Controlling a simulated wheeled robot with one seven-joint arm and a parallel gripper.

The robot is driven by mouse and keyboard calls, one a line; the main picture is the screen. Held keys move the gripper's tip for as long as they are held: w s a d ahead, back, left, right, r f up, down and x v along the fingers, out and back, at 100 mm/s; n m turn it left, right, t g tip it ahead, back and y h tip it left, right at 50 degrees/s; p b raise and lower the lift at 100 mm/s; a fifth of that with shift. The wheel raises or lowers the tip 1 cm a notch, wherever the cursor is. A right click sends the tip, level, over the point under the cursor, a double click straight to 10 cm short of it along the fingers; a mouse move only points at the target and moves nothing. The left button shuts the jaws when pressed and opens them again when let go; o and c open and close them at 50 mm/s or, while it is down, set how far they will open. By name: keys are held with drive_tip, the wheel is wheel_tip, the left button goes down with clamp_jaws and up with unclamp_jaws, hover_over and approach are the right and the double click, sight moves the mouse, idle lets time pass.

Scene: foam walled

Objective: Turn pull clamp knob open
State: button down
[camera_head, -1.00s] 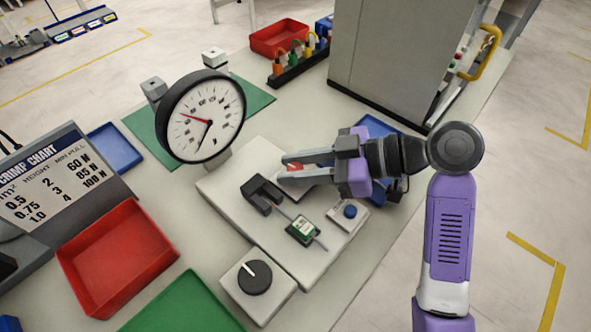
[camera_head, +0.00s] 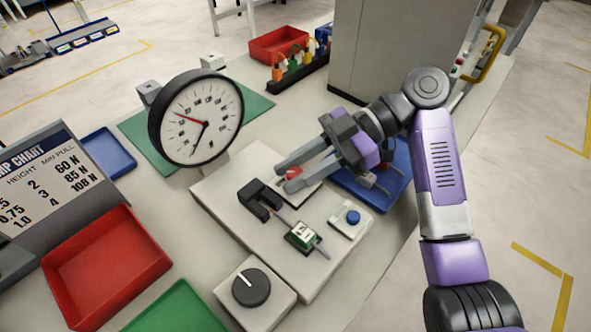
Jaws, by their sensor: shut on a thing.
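Just left of the fingers stands a black clamp block (camera_head: 258,198). A wire runs from it to a green-and-white part (camera_head: 303,235). The round dial gauge (camera_head: 199,118) stands behind, with a red and a black needle.
A black pointer knob (camera_head: 251,287) on a white box stands in front, and a blue button (camera_head: 353,217) to the right. A blue tray (camera_head: 375,185) lies under my arm. Red bin (camera_head: 105,265) and chart board (camera_head: 35,185) are at left; a grey cabinet (camera_head: 400,50) stands behind.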

idle(0.3)
drive_tip(key=c, duration=1.1)
unclamp_jaws()
drive_tip(key=shift+c, duration=0.2)
drive_tip(key=v, duration=0.7)
drive_tip(key=shift+w+d, duration=0.2)
drive_tip(key=shift+d, duration=0.05)
drive_tip(key=shift+r, duration=0.1)
